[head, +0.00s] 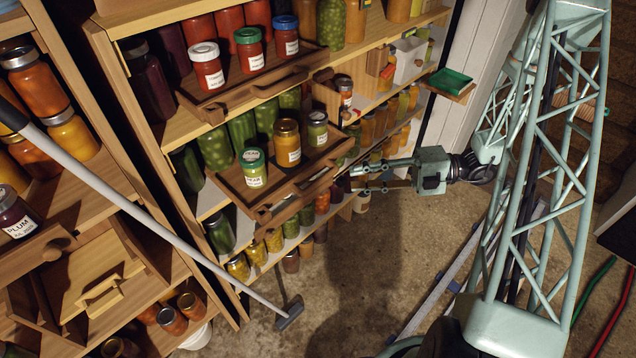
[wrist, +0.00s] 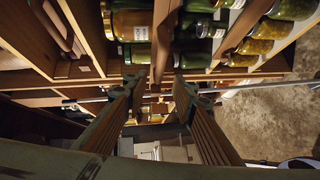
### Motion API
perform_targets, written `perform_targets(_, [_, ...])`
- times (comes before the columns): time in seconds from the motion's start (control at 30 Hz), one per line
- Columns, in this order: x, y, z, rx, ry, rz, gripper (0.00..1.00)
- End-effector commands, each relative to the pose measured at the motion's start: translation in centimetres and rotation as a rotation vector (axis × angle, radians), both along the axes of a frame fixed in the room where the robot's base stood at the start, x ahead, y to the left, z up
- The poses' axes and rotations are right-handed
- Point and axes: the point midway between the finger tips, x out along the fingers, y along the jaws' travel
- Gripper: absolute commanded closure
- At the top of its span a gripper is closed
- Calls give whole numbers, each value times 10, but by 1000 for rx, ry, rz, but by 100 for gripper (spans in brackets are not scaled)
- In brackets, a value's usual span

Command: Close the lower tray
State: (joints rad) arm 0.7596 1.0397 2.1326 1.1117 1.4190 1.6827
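The lower tray (head: 318,174) is a wooden pull-out tray sticking out from the middle of the shelf unit in the head view. A green-lidded jar (head: 254,168), an amber jar (head: 287,143) and a small green jar (head: 317,130) stand on it. My gripper (head: 354,179) is just right of the tray's front, its fingers pointing left toward it. The fingers are apart with nothing seen between them. In the wrist view my gripper (wrist: 158,88) is also open, with jars beyond the fingertips. Whether a fingertip touches the tray is unclear.
An upper tray (head: 225,101) with three labelled jars also sticks out, above the lower one. A grey pole with a flat head (head: 290,314) slants across the left front. The floor (head: 350,290) below is mostly clear.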

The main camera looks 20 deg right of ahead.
Motion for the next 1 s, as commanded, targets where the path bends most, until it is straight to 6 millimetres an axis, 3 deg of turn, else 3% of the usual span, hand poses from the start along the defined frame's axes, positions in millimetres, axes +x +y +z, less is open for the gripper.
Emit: perform_targets(1.0, [29,97,-15,1,1,2,75])
